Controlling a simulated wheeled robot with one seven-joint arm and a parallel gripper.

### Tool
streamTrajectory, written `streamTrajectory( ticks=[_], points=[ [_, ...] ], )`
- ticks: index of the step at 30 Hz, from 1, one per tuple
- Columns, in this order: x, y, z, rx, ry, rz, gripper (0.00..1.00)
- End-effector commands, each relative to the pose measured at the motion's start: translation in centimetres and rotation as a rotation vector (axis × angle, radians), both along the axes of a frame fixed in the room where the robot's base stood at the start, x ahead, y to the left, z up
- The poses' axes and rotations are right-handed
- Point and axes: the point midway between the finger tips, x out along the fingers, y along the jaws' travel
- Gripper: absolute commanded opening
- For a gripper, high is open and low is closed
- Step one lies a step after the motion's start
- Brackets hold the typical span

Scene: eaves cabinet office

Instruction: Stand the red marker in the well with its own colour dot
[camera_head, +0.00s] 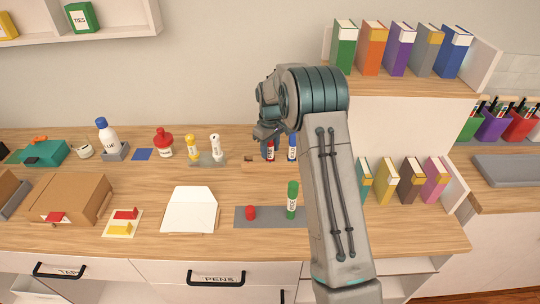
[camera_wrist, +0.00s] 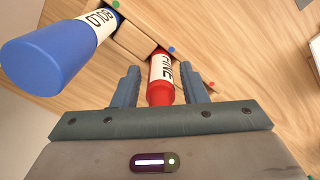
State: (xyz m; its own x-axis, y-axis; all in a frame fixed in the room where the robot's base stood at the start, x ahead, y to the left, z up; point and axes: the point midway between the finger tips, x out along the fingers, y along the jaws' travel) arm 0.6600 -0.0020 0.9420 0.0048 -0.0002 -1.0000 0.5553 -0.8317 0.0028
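The red marker (camera_wrist: 160,78), labelled FINE, is upright between the two fingers of my gripper (camera_wrist: 160,88) in the wrist view. Gaps show on both sides, so the gripper looks open around it. In the head view the red marker (camera_head: 270,150) is just below my gripper (camera_head: 266,134). The wooden block (camera_wrist: 135,42) has a green, a blue and a red dot (camera_wrist: 211,84). The red marker's lower end is beside the blue dot (camera_wrist: 171,50). A blue BOLD marker (camera_wrist: 45,52) stands near the green dot (camera_wrist: 115,4). The well by the red dot is hidden by a finger.
A green marker (camera_head: 292,197) stands on a grey mat (camera_head: 270,222) beside a small red round object (camera_head: 250,212). A white paper-like item (camera_head: 189,208) and a cardboard box (camera_head: 70,197) lie left. Binders (camera_head: 386,180) stand right.

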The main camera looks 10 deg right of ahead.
Motion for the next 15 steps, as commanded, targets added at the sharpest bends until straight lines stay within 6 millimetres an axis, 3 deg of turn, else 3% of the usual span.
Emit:
streamTrajectory(
  ticks=[5, 9, 15],
  points=[
    [-0.14, 0.0, -0.22, 0.0, 0.006, 0.0, 0.36],
    [-0.17, 0.0, -0.26, 0.0, 0.007, 0.0, 0.0],
    [-0.19, -0.02, -0.27, -0.001, 0.008, 0.0, 0.0]
  ],
)
